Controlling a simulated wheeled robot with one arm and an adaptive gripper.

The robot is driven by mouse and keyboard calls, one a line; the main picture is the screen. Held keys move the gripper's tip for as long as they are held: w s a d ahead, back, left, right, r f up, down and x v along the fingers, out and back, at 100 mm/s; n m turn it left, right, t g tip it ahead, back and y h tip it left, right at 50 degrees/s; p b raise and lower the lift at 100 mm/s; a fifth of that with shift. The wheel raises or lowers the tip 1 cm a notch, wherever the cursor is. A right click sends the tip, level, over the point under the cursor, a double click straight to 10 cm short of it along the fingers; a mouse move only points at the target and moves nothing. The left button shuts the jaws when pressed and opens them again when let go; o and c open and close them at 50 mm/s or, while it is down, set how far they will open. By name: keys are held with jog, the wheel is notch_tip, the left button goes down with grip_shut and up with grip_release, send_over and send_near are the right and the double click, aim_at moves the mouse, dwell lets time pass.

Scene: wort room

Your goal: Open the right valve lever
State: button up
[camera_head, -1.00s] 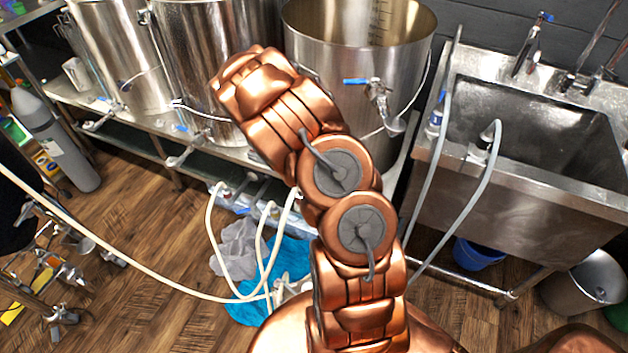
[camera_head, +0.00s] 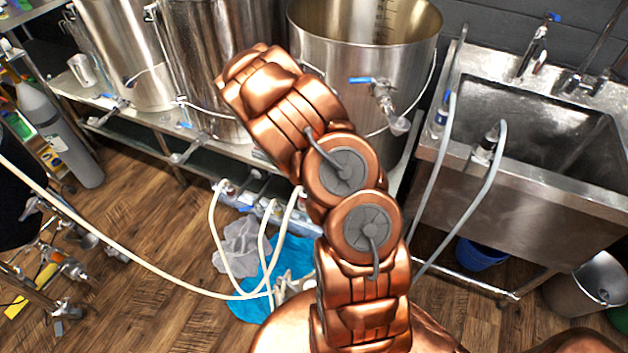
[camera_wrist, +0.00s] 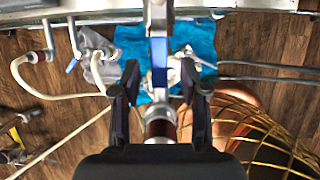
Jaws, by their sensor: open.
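In the wrist view, my gripper (camera_wrist: 159,78) is open, with one dark finger on each side of a blue lever (camera_wrist: 159,58). The lever points toward the palm, and a gap shows on both sides of it. A metal valve part lies in line with it. In the head view, the right pot (camera_head: 350,40) has a valve with a blue lever (camera_head: 362,80) lying roughly level to the left. My arm covers part of the middle pot, and my gripper is hidden there. I cannot tell which valve the lever between my fingers belongs to.
A steel sink (camera_head: 520,190) with a grey hose stands at the right. Pale hoses run from small valves below the pots. A blue cloth (camera_head: 295,258) lies below them. A gas cylinder (camera_head: 62,135) stands at the left. The wooden floor at lower left is partly open.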

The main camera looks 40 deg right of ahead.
jog(key=v, duration=1.2)
dwell(0.7)
jog(key=s+a+r+m+g, duration=0.1)
jog(key=s+a+r+m, duration=0.25)
jog(key=r+m, duration=0.3)
jog(key=s+a+r+m+g, duration=0.1)
jog(key=s+a+r+m, duration=0.2)
jog(key=s+r+m, duration=0.3)
jog(key=s+a+r+m+y, duration=0.1)
jog(key=s+a+r+m, duration=0.1)
jog(key=s+a, duration=0.3)
jog(key=s+a+r+m+g+y, duration=0.1)
jog(key=s+a+r+m, duration=0.2)
jog(key=s+a+m, duration=0.2)
jog(key=s+a+r+m+y+p, duration=0.1)
jog(key=s+a+r+m+y, duration=0.1)
jog(key=s+a, duration=0.4)
jog(key=shift+s+a+r+m+g, duration=0.2)
jog(key=shift+a+r+m+g, duration=0.2)
jog(key=shift+a+r+m, duration=0.25)
